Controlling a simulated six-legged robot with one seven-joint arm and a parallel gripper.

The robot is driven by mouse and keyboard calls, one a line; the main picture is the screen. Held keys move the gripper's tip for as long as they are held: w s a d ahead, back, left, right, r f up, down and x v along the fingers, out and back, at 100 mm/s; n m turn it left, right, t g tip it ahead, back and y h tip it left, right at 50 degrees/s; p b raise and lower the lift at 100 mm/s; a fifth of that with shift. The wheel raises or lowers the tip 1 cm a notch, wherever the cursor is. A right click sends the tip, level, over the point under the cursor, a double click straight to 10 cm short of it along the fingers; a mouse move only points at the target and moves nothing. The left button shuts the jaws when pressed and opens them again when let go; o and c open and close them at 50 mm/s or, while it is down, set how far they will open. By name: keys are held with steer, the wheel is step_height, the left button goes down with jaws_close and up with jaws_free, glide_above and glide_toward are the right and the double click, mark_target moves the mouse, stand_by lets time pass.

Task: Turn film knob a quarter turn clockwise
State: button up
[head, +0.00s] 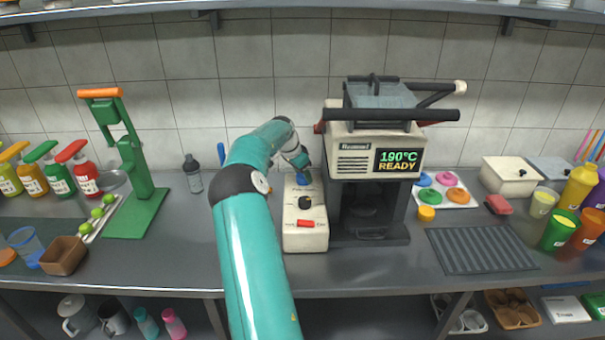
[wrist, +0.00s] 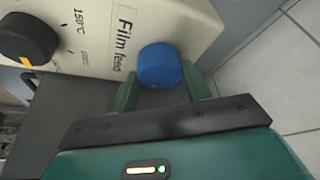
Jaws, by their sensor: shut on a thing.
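The film knob (wrist: 159,65) is a round blue knob beside the words "Film feed" on a cream control box (wrist: 110,35). In the wrist view my gripper (wrist: 161,84) has one green finger on each side of the knob and is shut on it. A small white mark shows low on the knob's side. In the head view the control box (head: 305,240) stands left of the press machine, and my gripper (head: 302,178) is at its back end. The knob shows there only as a small blue patch, mostly hidden by my gripper.
A black temperature knob (wrist: 28,38) with an orange pointer and a red switch (head: 306,223) are on the same box. The press machine (head: 350,140) with its "190°C READY" display stands close on the right. A dark bottle (head: 192,173) and green juicer (head: 140,190) stand left.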

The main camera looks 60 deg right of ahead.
steer(key=o, duration=1)
steer(key=shift+r, duration=0.1)
steer(key=v, duration=1.3)
steer(key=shift+a+r, duration=0.15)
steer(key=shift+r, duration=0.15)
